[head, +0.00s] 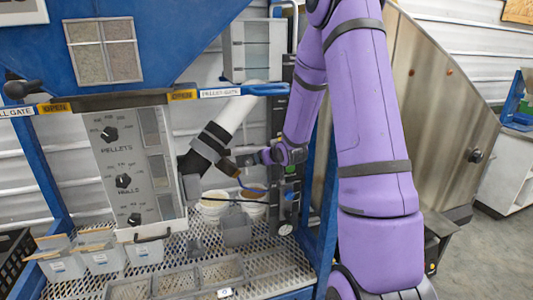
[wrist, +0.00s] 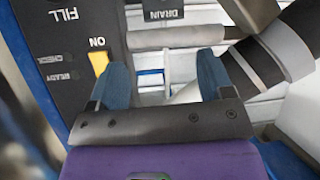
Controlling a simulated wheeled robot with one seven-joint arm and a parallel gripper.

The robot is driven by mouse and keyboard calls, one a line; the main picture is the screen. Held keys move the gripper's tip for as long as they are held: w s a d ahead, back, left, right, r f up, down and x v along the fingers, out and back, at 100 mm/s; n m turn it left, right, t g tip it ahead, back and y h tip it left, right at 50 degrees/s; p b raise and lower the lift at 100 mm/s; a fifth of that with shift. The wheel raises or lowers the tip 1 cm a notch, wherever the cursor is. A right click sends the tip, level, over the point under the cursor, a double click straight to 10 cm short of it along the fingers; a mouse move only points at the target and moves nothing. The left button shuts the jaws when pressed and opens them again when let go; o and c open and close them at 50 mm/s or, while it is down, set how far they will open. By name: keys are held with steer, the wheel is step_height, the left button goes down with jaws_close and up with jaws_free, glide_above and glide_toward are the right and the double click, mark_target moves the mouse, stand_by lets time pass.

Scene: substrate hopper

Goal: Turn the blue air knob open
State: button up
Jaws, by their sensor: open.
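My gripper (head: 248,158) reaches left from the purple arm, in front of the white pipe with black bands. In the wrist view its two blue fingers (wrist: 163,68) are spread apart, with nothing held between them. A dark panel (wrist: 60,60) marked FILL, CHECK, READY and ON lies by the left finger. A yellow switch (wrist: 98,62) sits under ON, close to that finger. A DRAIN tag (wrist: 164,12) is beyond the fingers.
A grey control box (head: 130,172) with black dials stands left. The white pipe (head: 222,130) slants close to my gripper. A blue post (head: 322,190) stands beside the arm.

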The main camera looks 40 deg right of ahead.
steer(key=shift+s+a+r, duration=0.2)
steer(key=shift+a+r, duration=0.4)
steer(key=shift+r, duration=0.25)
steer(key=s+a+r+g, duration=0.4)
steer(key=s+a+r, duration=0.75)
steer(key=r, duration=0.25)
steer(key=s+a+r+n+g+y, duration=0.1)
steer(key=s+a, duration=0.4)
steer(key=s, duration=0.6)
steer(key=s+a+r+g+y, duration=0.2)
steer(key=s+a+r, duration=0.2)
steer(key=s, duration=0.7)
steer(key=shift+s+a+n, duration=0.2)
steer(key=shift+a+n, duration=0.2)
steer(key=shift+a, duration=0.65)
steer(key=shift+r, duration=0.1)
